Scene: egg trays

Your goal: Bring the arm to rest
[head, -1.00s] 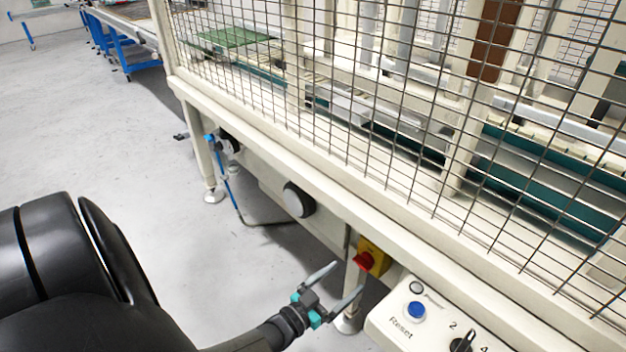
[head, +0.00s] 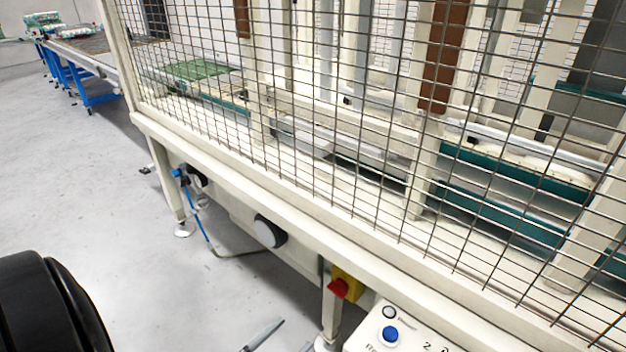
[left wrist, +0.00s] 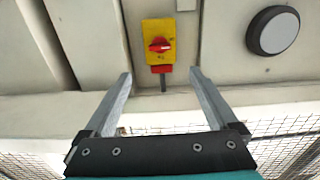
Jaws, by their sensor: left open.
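In the head view, my left gripper (head: 284,343) shows only by its fingertips at the bottom edge; the rest of it is out of frame. In the left wrist view its two fingers (left wrist: 160,95) are spread apart with nothing between them. The same red and yellow switch (head: 345,286) is on the machine frame in the head view. My right gripper is in neither view.
A caged machine with a wire mesh guard (head: 330,110) fills the right. A control panel with a blue button (head: 390,334) juts out at the bottom. A round grey knob (head: 269,232) sits on the lower frame. Open grey floor (head: 75,180) lies to the left.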

